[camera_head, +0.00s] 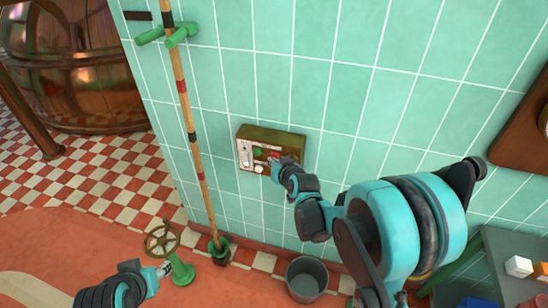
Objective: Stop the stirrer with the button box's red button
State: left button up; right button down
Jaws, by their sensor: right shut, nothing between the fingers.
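The button box (270,138) is mounted on the green tiled wall near the middle of the head view. It has a brown casing and a pale front panel with a green button (257,152) and small white knobs. A small patch of red shows at the right of the panel, by my fingertips; the red button is mostly hidden there. My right gripper (277,166) is shut and empty, its tips at the right part of the panel. I cannot tell whether they touch it. My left gripper (163,270) is low at the left, away from the box. The stirrer cannot be made out.
A banded pole (198,165) stands against the wall, left of the box. A green valve with a brown handwheel (162,240) and a grey bucket (307,279) stand below. A large copper kettle (75,70) is at the far left. A grey table (510,250) is at right.

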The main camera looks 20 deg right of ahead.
jog(key=shift+w+d, duration=0.25)
jog(key=shift+w, duration=0.05)
dwell(0.4)
dwell(0.3)
jog(key=shift+s+a, duration=0.55)
jog(key=shift+s, duration=0.2)
jog(key=s+a, duration=0.1)
jog(key=s, duration=0.1)
jog(key=s+a, duration=0.1)
jog(key=s, duration=0.1)
jog(key=shift+a, duration=0.4)
jog(key=shift+s, duration=0.1)
dwell(0.4)
jog(key=s+r+n+g, duration=0.2)
jog(key=s+g, duration=0.3)
jog(key=s, duration=1.8)
jog(key=shift+s+d+r+h, duration=0.3)
jog(key=shift+s+d+r, duration=0.05)
jog(key=shift+d+r, duration=0.15)
